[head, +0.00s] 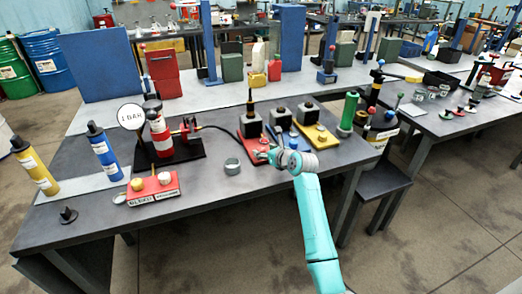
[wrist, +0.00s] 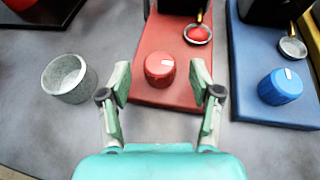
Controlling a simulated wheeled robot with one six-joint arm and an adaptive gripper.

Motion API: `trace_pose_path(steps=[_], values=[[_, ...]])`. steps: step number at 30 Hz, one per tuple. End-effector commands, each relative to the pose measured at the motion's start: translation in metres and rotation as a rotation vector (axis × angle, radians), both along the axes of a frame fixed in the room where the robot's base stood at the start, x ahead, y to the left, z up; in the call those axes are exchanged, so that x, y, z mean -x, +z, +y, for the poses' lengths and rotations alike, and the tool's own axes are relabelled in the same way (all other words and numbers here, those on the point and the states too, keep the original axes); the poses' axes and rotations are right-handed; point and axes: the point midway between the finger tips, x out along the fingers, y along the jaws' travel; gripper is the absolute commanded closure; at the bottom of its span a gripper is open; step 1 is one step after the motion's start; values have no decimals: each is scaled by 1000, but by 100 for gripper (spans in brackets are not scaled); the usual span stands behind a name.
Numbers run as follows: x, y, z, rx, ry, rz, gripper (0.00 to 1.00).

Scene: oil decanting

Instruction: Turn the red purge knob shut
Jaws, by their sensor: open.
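The red purge knob (wrist: 160,69) is a short round knob with a white mark on top, on the front part of a red base plate (wrist: 152,92). In the wrist view my gripper (wrist: 163,82) is open, with one finger on each side of the knob and gaps between fingers and knob. The fingers do not appear to touch it. In the head view my gripper (head: 272,155) is over the front of the red plate (head: 244,141) and hides the knob.
A blue plate with a blue knob (wrist: 280,86) is close on the right. A grey ring-shaped cup (wrist: 69,79) stands on the left. A yellow plate (head: 318,137) is farther right.

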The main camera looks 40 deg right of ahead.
Motion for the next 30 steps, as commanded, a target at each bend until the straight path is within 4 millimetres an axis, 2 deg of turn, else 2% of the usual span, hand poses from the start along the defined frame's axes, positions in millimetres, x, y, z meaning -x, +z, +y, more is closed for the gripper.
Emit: trace_pose_path(steps=[3,7,19,26,27,30], values=[[-15,-6,0,1,1,0,36],[-25,-10,-1,0,1,1,36],[-29,-12,-2,1,0,-1,36],[-29,-12,-2,1,0,0,94],[-29,-12,-2,1,0,0,97],[-29,-12,-2,1,2,0,97]])
